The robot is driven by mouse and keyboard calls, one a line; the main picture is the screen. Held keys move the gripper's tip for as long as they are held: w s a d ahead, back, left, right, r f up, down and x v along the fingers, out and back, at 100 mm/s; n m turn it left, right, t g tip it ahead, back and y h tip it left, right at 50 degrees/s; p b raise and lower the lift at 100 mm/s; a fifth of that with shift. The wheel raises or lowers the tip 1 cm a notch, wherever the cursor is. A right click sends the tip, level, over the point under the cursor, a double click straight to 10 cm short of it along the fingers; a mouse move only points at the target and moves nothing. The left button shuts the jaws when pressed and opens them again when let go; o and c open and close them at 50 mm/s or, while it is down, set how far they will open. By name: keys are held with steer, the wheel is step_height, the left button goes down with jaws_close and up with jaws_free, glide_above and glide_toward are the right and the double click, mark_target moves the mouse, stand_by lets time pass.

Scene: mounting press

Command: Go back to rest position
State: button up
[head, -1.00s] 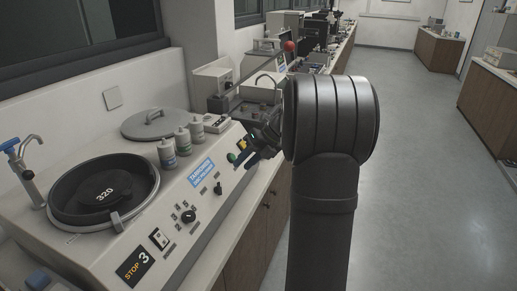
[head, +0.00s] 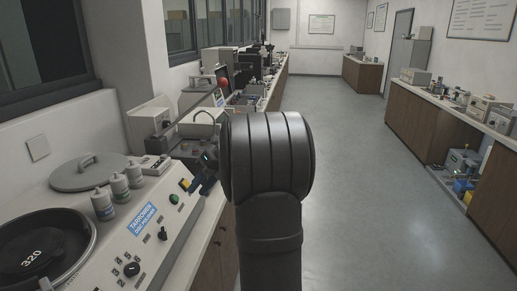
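My gripper (head: 200,186) is at the end of my dark arm, left of the thick arm link in the middle of the head view. It is small, dark and partly hidden by that link. It appears over the right end of the grinder's sloped panel, close to the green and yellow buttons (head: 179,193). I cannot tell whether it touches the panel. Its fingers are too small and dark to show whether they are open or shut. No held object can be made out.
The grinder (head: 148,240) with its black bowl (head: 45,250), grey lid (head: 90,174) and several bottles (head: 118,187) fills the left counter. More machines, one with a red knob (head: 222,82), stand behind. The floor (head: 350,200) to the right is clear, up to the right-hand counter (head: 440,135).

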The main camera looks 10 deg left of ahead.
mark_target(164, 231)
steer(key=x, duration=1.7)
steer(key=shift+a+f, duration=0.1)
steer(key=shift+a, duration=0.05)
steer(key=v, duration=1.8)
steer(key=x, duration=1.8)
steer(key=n+t, duration=0.1)
steer(key=n, duration=0.3)
steer(key=shift+s+t+h, duration=0.2)
steer(key=shift+t+h, duration=0.1)
steer(key=shift+t, duration=0.1)
steer(key=n+t, duration=0.1)
steer(key=n, duration=0.2)
steer(key=shift+s+a+n+t, duration=0.1)
steer(key=shift+s+n+t, duration=0.1)
steer(key=shift+n+t, duration=0.2)
